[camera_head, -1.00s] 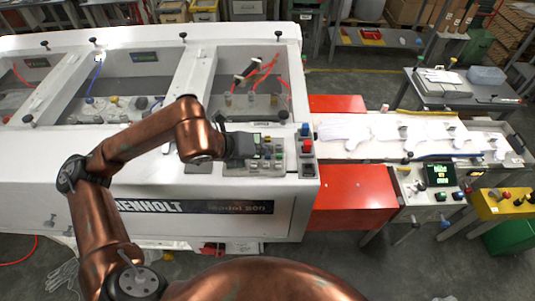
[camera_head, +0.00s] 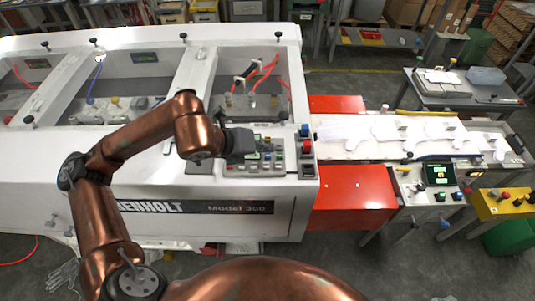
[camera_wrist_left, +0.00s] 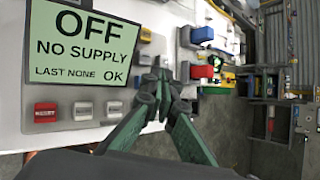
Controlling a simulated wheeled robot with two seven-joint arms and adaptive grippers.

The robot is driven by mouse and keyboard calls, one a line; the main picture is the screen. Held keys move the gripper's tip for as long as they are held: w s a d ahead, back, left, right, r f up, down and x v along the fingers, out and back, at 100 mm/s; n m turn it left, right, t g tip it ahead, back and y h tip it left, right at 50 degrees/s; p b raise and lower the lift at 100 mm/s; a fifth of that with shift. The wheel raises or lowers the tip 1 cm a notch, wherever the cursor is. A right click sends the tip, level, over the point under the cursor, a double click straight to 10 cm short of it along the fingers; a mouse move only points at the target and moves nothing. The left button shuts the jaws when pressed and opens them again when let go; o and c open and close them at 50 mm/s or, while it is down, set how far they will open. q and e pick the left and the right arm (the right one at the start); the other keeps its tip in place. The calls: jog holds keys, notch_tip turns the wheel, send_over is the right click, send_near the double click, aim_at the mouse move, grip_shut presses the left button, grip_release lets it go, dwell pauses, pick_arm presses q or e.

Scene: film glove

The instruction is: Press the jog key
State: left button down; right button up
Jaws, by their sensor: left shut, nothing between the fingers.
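The control panel (camera_head: 290,170) lies on the white machine's front top edge, with rows of small keys. My left gripper (camera_head: 252,145) is over the panel's upper left part, its fingers shut and empty. In the left wrist view the shut green fingertips (camera_wrist_left: 160,82) are close to a column of grey keys (camera_wrist_left: 145,58); I cannot tell whether they touch. A green display (camera_wrist_left: 85,45) reads OFF, NO SUPPLY, LAST NONE, OK. Below it is a red key (camera_wrist_left: 45,112) marked RESET. I cannot read which key is the jog key. My right gripper is out of view.
A red and a blue knob (camera_head: 305,131) stand at the panel's right edge. Open machine bays (camera_head: 250,100) with hoses lie behind. A red block (camera_head: 350,190) and a white conveyor bed (camera_head: 400,135) with glove shapes are on the right.

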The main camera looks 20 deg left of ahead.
aim_at(265, 156)
pick_arm(q)
jog(key=shift+r+p, duration=1.2)
jog(key=shift+r, duration=1.35)
jog(key=shift+f, duration=0.1)
